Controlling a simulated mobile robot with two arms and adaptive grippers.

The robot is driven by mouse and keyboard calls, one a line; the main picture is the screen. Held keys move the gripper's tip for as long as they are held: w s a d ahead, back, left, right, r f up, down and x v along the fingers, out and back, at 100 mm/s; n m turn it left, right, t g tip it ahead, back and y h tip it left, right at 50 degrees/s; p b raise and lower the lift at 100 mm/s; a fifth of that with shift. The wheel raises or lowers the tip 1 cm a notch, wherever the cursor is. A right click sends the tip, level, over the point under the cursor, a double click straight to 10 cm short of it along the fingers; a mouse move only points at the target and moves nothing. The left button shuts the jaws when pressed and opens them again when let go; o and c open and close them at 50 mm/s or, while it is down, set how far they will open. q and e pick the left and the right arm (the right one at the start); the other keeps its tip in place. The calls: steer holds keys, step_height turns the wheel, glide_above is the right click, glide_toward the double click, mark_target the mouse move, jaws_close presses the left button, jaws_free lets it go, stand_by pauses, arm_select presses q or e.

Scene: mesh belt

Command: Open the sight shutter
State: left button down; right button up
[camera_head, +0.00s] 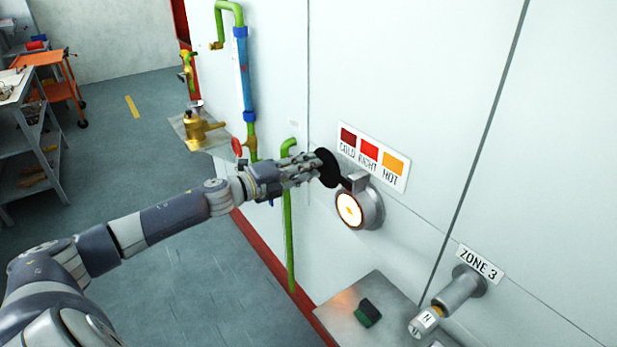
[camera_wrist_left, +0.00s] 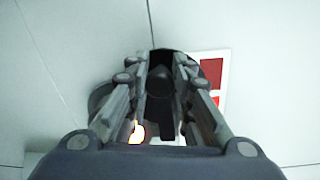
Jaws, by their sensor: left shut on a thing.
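The sight port (camera_head: 350,209) is a round metal tube on the white wall with a glowing orange-white window. Its black round shutter (camera_head: 327,167) is swung to the upper left of the port, leaving the glow exposed. My left gripper (camera_head: 313,170) reaches in from the left with its fingers at the shutter, shut on it. In the left wrist view the gripper's fingers (camera_wrist_left: 160,95) close around a dark part of the shutter (camera_wrist_left: 160,62), and a bit of the glow shows below left. My right gripper is in neither view.
A COLD/RIGHT/HOT colour plate (camera_head: 373,157) is above the port. A ZONE 3 knob (camera_head: 447,302) juts out at lower right. A metal shelf (camera_head: 345,300) bears a dark green block (camera_head: 367,313). Green and blue pipes (camera_head: 243,75) run left of the port.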

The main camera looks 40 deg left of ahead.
mark_target(319, 153)
arm_select(q)
steer(key=shift+s+d+r+m, duration=0.1)
steer(key=shift+d+r+m, duration=0.05)
steer(key=shift+r+m, duration=0.7)
steer(key=shift+d+r+m, duration=0.1)
steer(key=shift+r+m, duration=0.65)
steer(key=shift+r, duration=0.15)
steer(key=c, duration=1.4)
jaws_free()
steer(key=shift+v, duration=1.05)
steer(key=v, duration=1)
steer(key=shift+d, duration=0.2)
